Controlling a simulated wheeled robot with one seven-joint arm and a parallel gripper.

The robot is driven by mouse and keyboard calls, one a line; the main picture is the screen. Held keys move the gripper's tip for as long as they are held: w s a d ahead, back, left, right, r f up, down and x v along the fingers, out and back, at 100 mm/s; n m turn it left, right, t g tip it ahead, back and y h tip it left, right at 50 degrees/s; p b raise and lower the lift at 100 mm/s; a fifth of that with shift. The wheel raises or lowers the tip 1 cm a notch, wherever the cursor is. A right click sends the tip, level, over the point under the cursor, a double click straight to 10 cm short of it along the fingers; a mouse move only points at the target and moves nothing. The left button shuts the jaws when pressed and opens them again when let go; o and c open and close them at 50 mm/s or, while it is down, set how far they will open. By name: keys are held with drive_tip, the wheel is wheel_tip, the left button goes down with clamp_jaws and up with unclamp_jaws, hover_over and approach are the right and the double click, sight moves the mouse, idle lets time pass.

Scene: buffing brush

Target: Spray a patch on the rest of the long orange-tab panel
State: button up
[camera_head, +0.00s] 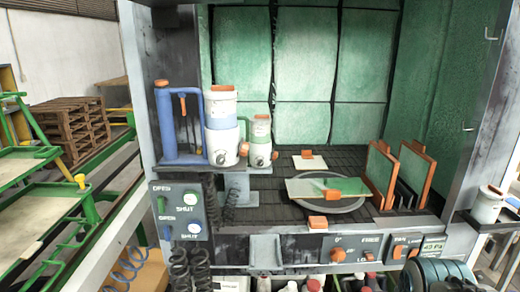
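The long orange-tab panel (302,188) lies flat across a round grey turntable (352,206) on the dark slatted floor of a booth. Its orange tab (333,195) is at the front edge, right of the middle. My gripper is not in view.
A blue stand (181,145) is left of the cups. A small pale panel (309,162) with an orange tab lies behind the turntable. Orange-edged green panels (414,172) stand upright at right. A switch box (180,210) and front control knobs (337,254) line the booth's front. Another cup (488,206) stands far right.

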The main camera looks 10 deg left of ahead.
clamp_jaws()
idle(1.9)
